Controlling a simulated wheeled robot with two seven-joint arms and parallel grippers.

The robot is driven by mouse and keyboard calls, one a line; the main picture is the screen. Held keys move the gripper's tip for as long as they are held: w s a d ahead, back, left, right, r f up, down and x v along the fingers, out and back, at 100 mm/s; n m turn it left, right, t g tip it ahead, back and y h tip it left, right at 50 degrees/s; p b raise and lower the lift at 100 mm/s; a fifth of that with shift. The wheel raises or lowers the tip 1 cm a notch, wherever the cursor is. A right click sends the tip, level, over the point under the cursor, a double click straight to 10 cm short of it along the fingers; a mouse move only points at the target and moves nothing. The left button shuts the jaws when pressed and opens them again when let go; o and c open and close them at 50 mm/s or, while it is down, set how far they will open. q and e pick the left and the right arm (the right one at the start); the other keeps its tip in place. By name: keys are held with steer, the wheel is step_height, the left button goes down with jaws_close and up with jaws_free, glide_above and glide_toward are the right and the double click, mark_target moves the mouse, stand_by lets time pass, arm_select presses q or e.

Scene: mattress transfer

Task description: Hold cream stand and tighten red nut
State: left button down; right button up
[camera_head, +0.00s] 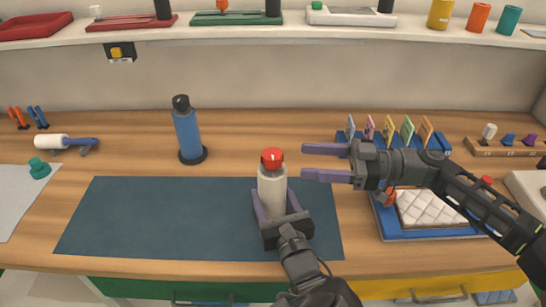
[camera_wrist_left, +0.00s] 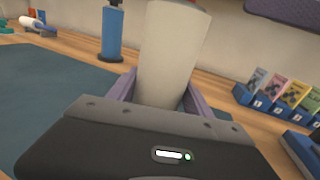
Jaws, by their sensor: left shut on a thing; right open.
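The cream stand (camera_head: 271,193) is upright on the dark mat (camera_head: 150,215), near its right side. The red nut (camera_head: 271,159) sits on top of the stand. My left gripper (camera_head: 270,205) is shut around the stand's body from the front. In the left wrist view the stand (camera_wrist_left: 170,50) rises between my two purple fingers; its top and the nut are out of that view. My right gripper (camera_head: 306,161) is open and empty. Its two fingers point left, just to the right of the nut, one above the other in the picture, apparently apart from the nut.
A blue bottle (camera_head: 187,135) with a black cap stands behind the mat. A blue card rack (camera_head: 380,146) and a blue tray (camera_head: 440,233) with a white quilted pad (camera_head: 428,208) are at the right. A roller (camera_head: 60,142) lies at the left. The mat's left part is clear.

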mark_target(273, 158)
steer(key=a, duration=0.6)
steer(key=w+a, duration=0.1)
steer(key=a, duration=0.1)
steer(key=shift+a, duration=0.4)
jaws_close()
